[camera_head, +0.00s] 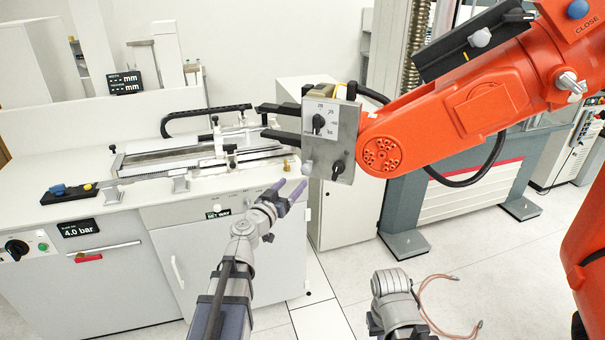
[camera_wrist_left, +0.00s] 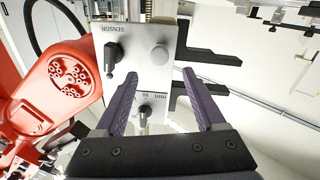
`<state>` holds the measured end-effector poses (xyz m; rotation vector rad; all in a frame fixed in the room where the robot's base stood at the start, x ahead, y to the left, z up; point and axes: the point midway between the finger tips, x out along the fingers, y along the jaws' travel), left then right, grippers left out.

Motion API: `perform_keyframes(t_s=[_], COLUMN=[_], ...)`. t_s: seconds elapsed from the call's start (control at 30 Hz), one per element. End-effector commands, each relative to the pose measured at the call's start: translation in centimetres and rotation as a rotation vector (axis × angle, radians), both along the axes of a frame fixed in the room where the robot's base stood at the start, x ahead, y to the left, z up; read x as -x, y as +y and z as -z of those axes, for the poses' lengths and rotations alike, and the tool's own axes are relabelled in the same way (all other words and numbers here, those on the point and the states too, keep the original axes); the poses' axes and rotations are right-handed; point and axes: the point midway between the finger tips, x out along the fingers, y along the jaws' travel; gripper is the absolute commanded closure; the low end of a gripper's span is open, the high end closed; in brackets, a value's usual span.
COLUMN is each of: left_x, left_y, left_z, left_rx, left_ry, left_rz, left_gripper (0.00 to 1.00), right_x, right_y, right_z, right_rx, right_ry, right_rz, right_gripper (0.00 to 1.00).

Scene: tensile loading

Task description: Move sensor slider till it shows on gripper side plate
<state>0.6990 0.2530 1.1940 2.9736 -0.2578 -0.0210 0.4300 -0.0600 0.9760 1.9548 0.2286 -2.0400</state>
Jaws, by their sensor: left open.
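The gripper side plate (camera_head: 345,140) is a grey metal panel on the end of the orange arm. It carries an upper black knob (camera_head: 318,123) beside a printed scale, a lower black knob (camera_head: 337,168) and a round grey button (camera_head: 308,167). In the left wrist view the plate (camera_wrist_left: 140,75) appears upside down, with the word SENSOR near one black knob (camera_wrist_left: 110,55). My left gripper (camera_head: 289,190) has purple fingers, open and empty, just below and left of the plate. In the left wrist view its fingers (camera_wrist_left: 158,78) flank the scale-side knob (camera_wrist_left: 145,112); contact cannot be told.
The orange arm (camera_head: 470,110) fills the upper right, with two black jaws (camera_head: 280,121) pointing left from the plate. A white bench (camera_head: 60,215) with a measuring rig (camera_head: 195,155) stands at the left. A grey test machine (camera_head: 440,195) stands behind. My right arm shows low in the middle.

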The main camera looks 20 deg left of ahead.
Motion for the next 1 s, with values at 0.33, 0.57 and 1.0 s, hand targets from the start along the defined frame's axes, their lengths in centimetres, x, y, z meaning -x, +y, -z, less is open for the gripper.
perform_keyframes(t_s=[0.33,0.57,1.0], left_x=[-1.5,-4.8,-7.7], left_y=[-0.1,-0.7,-1.4], left_z=[0.0,0.0,0.0], left_rx=[0.0,0.0,0.0], left_ry=[-0.001,0.0,-0.001], left_rz=[-0.001,0.001,0.0], left_gripper=[0.28,0.28,0.28], right_x=[0.0,0.0,0.0], right_y=[0.0,0.0,0.0], right_z=[0.0,0.0,0.0], right_rx=[0.0,0.0,0.0], right_ry=[0.0,0.0,0.0], right_rz=[0.0,0.0,0.0], right_gripper=[1.0,1.0,1.0])
